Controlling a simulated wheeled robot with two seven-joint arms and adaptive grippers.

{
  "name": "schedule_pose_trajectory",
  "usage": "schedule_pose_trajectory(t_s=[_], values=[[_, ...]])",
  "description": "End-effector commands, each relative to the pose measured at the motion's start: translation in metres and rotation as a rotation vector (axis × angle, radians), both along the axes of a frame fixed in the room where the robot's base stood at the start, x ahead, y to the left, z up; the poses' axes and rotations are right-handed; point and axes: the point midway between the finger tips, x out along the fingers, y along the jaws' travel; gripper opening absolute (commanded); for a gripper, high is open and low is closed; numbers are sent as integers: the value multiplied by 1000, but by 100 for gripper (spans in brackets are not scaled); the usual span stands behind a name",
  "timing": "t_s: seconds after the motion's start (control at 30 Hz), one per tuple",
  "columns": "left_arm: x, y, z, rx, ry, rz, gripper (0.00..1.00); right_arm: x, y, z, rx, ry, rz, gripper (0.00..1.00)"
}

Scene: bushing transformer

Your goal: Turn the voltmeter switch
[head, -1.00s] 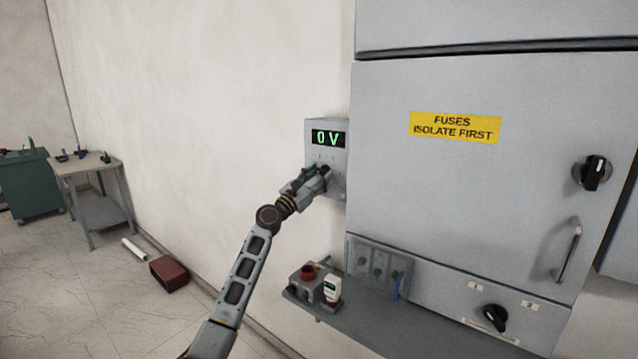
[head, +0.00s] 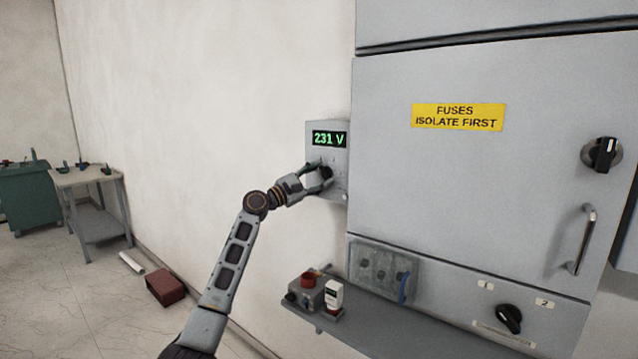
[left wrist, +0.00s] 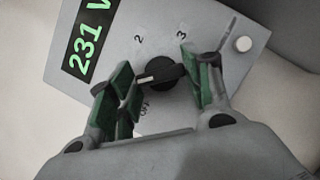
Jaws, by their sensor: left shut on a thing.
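The voltmeter (head: 342,162) is a grey box on the wall, left of the cabinet. Its green display (head: 329,139) reads 231 V. Its black rotary switch (left wrist: 165,72) shows in the left wrist view, with labels 2, 3 and OFF around it. The switch's white pointer points left in that view, between 2 and OFF; any label there is hidden by a finger. My left gripper (head: 325,175) is at the switch, its green-padded fingers (left wrist: 155,82) on both sides of the knob and shut on it. My right gripper is not in view.
A grey cabinet (head: 440,190) with a yellow label, knobs and a handle (head: 585,240) stands to the right. Below the voltmeter, a shelf (head: 385,325) holds small devices (head: 305,292). A red box (head: 165,287) lies on the floor; a workbench (head: 90,177) stands far left.

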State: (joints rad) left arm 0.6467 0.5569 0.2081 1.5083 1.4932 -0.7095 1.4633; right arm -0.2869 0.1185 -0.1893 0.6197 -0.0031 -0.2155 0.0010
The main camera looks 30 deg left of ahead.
Motion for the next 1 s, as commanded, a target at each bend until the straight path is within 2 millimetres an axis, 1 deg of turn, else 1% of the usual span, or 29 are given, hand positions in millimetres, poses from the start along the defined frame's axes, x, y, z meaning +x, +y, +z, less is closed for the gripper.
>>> schedule_pose_trajectory(t_s=[0.03, 0.23, 0.37, 0.53, 0.67, 0.83, 1.0], values=[[0, 1, -1, 49, -3, 1, 26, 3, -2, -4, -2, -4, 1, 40], [0, 2, 1, 238, -17, 0, 26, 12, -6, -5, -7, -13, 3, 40], [0, 1, 2, 361, -25, -1, 26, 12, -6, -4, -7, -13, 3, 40], [0, 2, 4, 523, -37, -1, 26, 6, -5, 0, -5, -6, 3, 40], [0, 1, 5, 646, -48, -2, 26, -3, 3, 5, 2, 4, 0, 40], [0, 2, 6, 806, -60, -2, 26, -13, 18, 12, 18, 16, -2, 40], [0, 1, 7, 963, -71, -3, 26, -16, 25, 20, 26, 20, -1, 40]])
